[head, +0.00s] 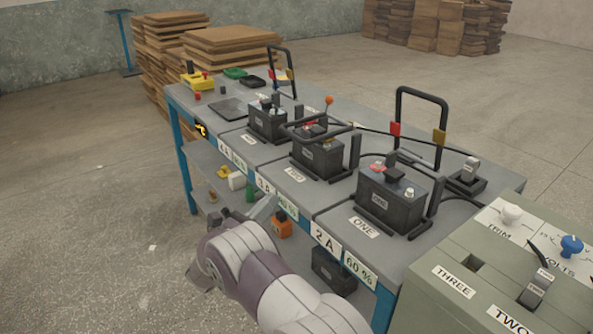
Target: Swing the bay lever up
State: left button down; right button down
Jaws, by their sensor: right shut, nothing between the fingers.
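Several dark batteries stand in bays on a long grey bench. The middle battery (318,158) has a black hoop-shaped lever (318,131) lying low across its top. The near battery (388,202), by the label ONE, has a black hoop lever (423,93) standing upright behind it, with red and yellow tags. The far battery (266,124) also has an upright hoop (283,68). My right gripper (263,207) is shut and empty, in front of the bench and below its top, apart from the levers. Its fingertips are small and partly hard to see. My left gripper is out of view.
A green-grey panel (450,310) with knobs and a small lever stands at the lower right. An orange-ball rod (328,101) rises behind the middle battery. A lower shelf (205,165) holds small items. Free floor lies left of the bench.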

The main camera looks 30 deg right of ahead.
jog(key=shift+r, duration=0.1)
jog(key=x, duration=0.9)
jog(key=shift+w+d, duration=0.1)
jog(key=shift+d, duration=0.1)
jog(key=r, duration=0.1)
jog(key=w+d+r, duration=0.1)
jog(key=r, duration=0.1)
jog(key=shift+d, duration=0.25)
jog(key=shift+w+d+r, duration=0.15)
jog(key=shift+w+r, duration=0.05)
jog(key=shift+r, duration=0.25)
jog(key=shift+r, duration=0.1)
